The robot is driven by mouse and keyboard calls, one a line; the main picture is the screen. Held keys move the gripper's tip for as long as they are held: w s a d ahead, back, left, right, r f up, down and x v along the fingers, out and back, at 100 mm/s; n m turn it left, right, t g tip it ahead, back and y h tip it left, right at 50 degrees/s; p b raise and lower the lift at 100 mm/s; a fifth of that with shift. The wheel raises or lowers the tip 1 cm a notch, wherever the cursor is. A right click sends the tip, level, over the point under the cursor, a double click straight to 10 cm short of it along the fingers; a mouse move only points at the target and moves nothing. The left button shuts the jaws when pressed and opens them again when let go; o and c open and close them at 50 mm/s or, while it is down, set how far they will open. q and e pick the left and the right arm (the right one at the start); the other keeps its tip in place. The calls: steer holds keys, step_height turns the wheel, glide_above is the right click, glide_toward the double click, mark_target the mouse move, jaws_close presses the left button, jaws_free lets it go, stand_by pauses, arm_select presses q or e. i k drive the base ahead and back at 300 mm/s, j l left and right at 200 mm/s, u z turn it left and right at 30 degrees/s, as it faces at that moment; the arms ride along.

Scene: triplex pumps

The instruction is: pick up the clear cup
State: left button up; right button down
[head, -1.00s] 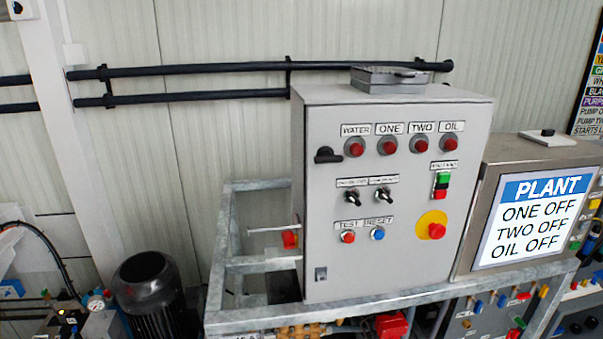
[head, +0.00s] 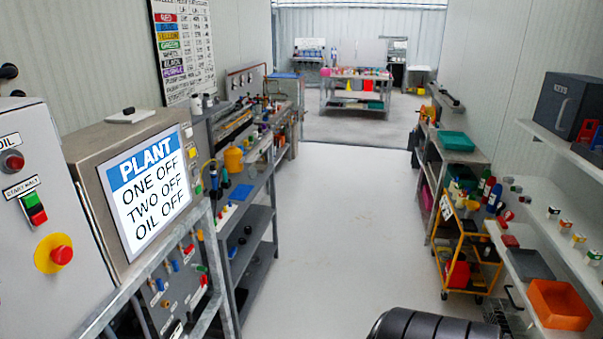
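I cannot make out a clear cup in the head view; the small items on the far tables and shelves are too small to tell apart. Neither of my grippers is in view.
A control cabinet (head: 30,220) and a PLANT screen (head: 150,193) stand close on the left, before a grey shelf bench (head: 250,205). The aisle floor (head: 345,220) is clear toward a far table (head: 355,104).

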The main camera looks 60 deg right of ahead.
mark_target(253, 173)
steer(key=z, duration=1.55)
steer(key=i+l+z, duration=0.35)
steer(key=i, duration=0.75)
steer(key=i+z, duration=0.3)
steer(key=i, duration=0.75)
